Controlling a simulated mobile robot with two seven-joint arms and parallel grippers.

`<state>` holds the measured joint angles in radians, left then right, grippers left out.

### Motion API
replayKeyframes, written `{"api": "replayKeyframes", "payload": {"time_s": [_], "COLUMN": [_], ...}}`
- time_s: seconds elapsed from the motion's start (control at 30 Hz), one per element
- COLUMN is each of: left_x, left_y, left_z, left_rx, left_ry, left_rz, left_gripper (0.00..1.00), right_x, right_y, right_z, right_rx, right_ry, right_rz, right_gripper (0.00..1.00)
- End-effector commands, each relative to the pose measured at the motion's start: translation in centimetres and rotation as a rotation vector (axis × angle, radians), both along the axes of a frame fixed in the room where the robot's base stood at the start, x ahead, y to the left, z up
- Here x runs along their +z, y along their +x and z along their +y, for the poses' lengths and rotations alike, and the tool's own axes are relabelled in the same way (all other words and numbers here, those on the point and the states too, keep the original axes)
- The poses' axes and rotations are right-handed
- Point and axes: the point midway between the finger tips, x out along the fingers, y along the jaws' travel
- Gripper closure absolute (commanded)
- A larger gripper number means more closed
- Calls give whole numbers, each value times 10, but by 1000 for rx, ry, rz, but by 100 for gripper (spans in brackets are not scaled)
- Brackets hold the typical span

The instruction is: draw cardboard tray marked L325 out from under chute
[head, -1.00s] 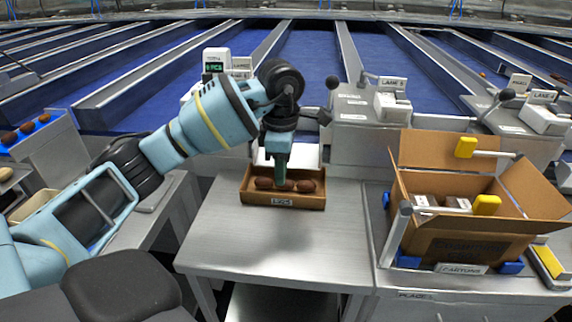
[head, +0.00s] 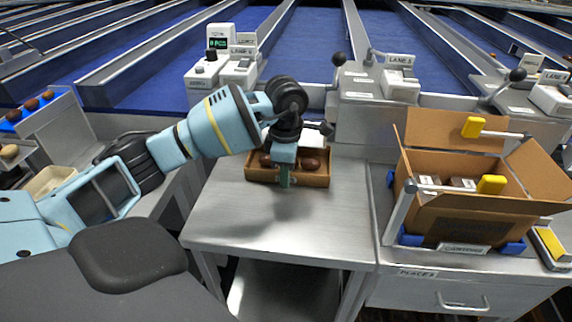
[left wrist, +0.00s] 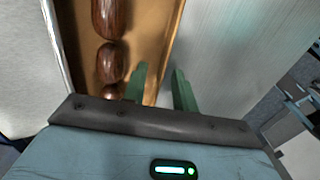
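The brown cardboard tray (head: 317,181) stands on the metal table below the lane end, with dark dates (head: 310,163) in it. Its front label is hidden behind my left gripper (head: 285,182), which points down at the tray's front wall. In the left wrist view the tray (left wrist: 150,30) holds a row of dates (left wrist: 108,62). The left gripper's green fingers (left wrist: 160,88) are apart there. One is on the tray's inner side and one outside, with the wall between them and gaps showing. My right gripper is not in view.
The metal table (head: 270,228) is bare in front of the tray. An open carton (head: 470,212) stands on the right-hand bench. A counter display (head: 218,42) and a lane control box (head: 362,85) stand behind the tray.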

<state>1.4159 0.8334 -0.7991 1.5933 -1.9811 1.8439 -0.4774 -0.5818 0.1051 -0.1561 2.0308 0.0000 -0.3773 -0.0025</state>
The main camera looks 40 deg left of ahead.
Motion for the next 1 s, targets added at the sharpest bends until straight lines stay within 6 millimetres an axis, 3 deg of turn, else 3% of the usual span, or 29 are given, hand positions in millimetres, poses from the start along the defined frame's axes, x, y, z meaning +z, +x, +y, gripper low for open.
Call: {"api": "replayKeyframes", "payload": {"time_s": [0.23,0.47,1.0], "left_x": [-1,0,0], "left_y": [0,0,-2], "left_z": [0,0,1], "left_rx": [0,0,3], "left_ry": [0,0,-1], "left_rz": [0,0,1], "left_gripper": [72,100,100], "right_x": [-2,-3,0], "right_y": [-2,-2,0], "right_z": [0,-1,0], "right_rx": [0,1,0], "right_ry": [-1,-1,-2], "right_rz": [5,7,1], "right_gripper": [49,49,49]}}
